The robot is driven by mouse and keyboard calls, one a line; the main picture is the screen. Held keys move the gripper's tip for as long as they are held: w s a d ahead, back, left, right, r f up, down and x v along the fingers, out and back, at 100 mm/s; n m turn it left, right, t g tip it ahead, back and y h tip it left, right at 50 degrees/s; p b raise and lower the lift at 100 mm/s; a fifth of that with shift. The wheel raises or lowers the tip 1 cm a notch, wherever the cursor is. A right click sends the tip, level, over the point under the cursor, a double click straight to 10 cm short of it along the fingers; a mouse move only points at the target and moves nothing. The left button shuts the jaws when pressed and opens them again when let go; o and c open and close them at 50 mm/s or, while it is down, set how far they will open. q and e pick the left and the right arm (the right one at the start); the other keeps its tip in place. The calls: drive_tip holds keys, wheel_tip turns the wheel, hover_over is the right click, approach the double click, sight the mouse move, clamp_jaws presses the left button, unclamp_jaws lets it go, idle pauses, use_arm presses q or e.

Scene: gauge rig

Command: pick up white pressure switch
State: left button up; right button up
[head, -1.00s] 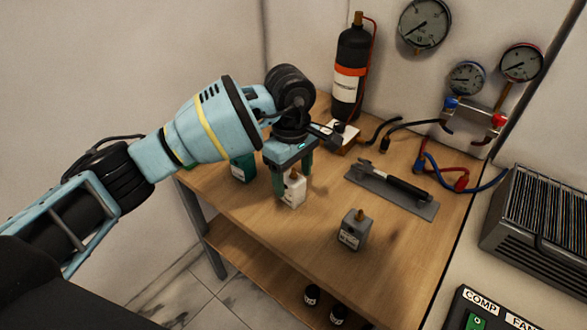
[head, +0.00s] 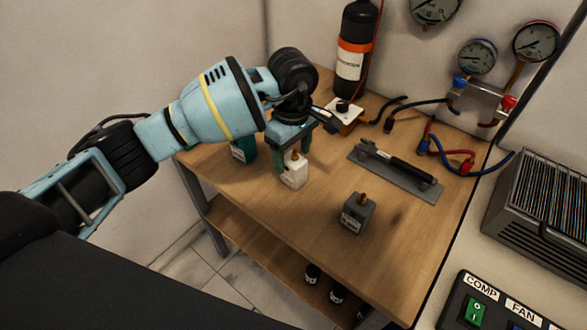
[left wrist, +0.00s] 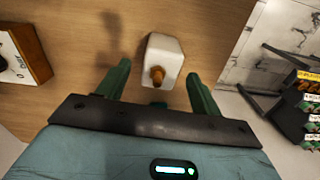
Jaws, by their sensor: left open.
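The white pressure switch (head: 293,174) stands upright on the wooden workbench, a white block with a copper-coloured stub on top. In the left wrist view the switch (left wrist: 162,58) lies ahead of and between the lines of my green fingers. My left gripper (head: 291,160) is open, pointing down at the switch, with its fingers at the upper part of the block. In the left wrist view my left gripper (left wrist: 158,85) shows a gap on both sides of the switch, with no clear contact. My right gripper is not in view.
A grey switch (head: 357,214) stands to the right and a green one (head: 243,149) to the left, partly behind my gripper. A grey plate with a black-handled tool (head: 400,172), a black cylinder (head: 354,50) and hoses are farther back. Bare wood lies between the switches.

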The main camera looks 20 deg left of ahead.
sight(294, 157)
use_arm(q)
wheel_tip(294, 157, down, 4)
drive_tip(key=shift+s+d+f, duration=0.1)
drive_tip(key=shift+d+f, duration=0.05)
drive_tip(key=c, duration=1.2)
